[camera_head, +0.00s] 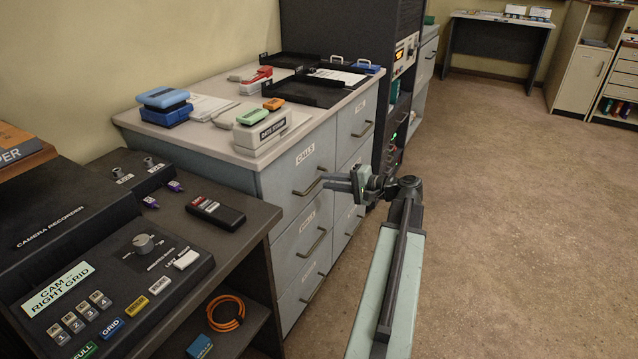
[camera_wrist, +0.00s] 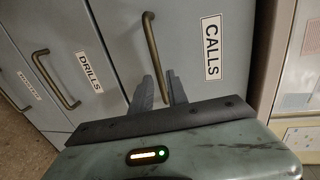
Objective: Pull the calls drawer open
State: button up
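The calls drawer (camera_head: 283,185) is the top left drawer of the grey cabinet, with a "CALLS" label (camera_wrist: 212,45) and a bronze bar handle (camera_head: 308,187). Its front looks flush with the cabinet. The handle also shows in the wrist view (camera_wrist: 150,35), running down between my fingers. My gripper (camera_head: 328,182) is at this handle, reaching in from the right. In the wrist view my gripper (camera_wrist: 160,76) has its two fingers apart, one on each side of the handle's lower part. A gap shows between fingers and bar; exact contact is hard to tell.
The drills drawer (camera_wrist: 85,75) and another drawer (camera_wrist: 14,85) lie below, with similar handles. A dark console desk (camera_head: 245,225) stands close at the left. A black equipment rack (camera_head: 345,45) stands behind the cabinet. The floor (camera_head: 510,220) on the right is clear.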

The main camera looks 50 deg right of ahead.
aim_at(319, 180)
jog(key=x, duration=0.4)
jog(key=shift+w+f+b, duration=0.1)
jog(key=shift+w+b, duration=0.1)
jog(key=shift+b, duration=0.15)
jog(key=shift+c, duration=0.3)
grip_shut()
dwell(0.8)
